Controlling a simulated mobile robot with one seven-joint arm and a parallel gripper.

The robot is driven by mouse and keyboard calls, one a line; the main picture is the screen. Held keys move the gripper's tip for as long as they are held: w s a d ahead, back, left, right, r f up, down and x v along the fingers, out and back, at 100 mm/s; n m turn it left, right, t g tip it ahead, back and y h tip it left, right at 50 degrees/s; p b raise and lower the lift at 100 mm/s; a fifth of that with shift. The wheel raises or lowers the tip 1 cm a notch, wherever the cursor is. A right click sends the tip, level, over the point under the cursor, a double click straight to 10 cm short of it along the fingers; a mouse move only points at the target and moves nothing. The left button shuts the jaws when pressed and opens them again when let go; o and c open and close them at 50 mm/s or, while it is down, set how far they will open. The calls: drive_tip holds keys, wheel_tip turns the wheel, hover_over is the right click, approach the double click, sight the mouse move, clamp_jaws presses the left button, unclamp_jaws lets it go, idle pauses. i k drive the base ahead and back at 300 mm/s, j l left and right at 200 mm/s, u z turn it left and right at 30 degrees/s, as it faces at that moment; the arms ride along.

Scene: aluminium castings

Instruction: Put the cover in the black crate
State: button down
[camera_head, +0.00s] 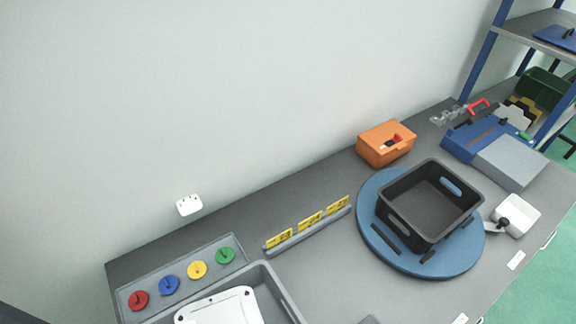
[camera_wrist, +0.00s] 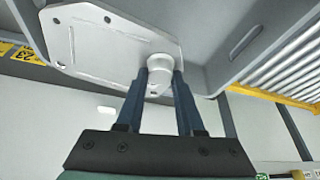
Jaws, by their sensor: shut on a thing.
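The cover is a pale metal plate with small holes; in the head view the cover (camera_head: 222,308) shows at the bottom edge, in or over a grey bin. In the wrist view my gripper (camera_wrist: 160,82) is shut on a round boss of the cover (camera_wrist: 105,40), with a blue finger on each side. My gripper is not visible in the head view. The black crate (camera_head: 399,231) stands on a blue round turntable (camera_head: 372,225) at the right; it looks empty, with openings in its walls.
The grey bin (camera_head: 287,297) surrounds the cover in the head view. A tray (camera_head: 240,247) of coloured discs, a rail with yellow tags (camera_head: 308,221) and an orange case (camera_head: 385,144) lie near the wall. A blue device (camera_head: 487,136) and a white object (camera_head: 519,213) flank the turntable.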

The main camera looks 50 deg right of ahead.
sight(422, 214)
drive_tip(key=l+z, duration=0.15)
drive_tip(key=z, duration=0.25)
drive_tip(key=i+l+z, duration=0.1)
drive_tip(key=z, duration=0.35)
drive_tip(key=i+z, duration=0.1)
drive_tip(key=z, duration=0.3)
drive_tip(key=i+l+z, duration=0.1)
drive_tip(key=z, duration=0.35)
drive_tip(key=i+j+z, duration=0.1)
drive_tip(key=z, duration=0.35)
drive_tip(key=i+j+z, duration=0.1)
drive_tip(key=z, duration=0.3)
drive_tip(key=j+z, duration=0.15)
drive_tip(key=z, duration=0.3)
drive_tip(key=i+j+z, duration=0.1)
drive_tip(key=z, duration=0.35)
drive_tip(key=i+j, duration=0.25)
drive_tip(key=j, duration=0.15)
drive_tip(key=i+j, duration=0.2)
drive_tip(key=j, duration=0.15)
drive_tip(key=i+j, duration=0.25)
drive_tip(key=j, duration=0.15)
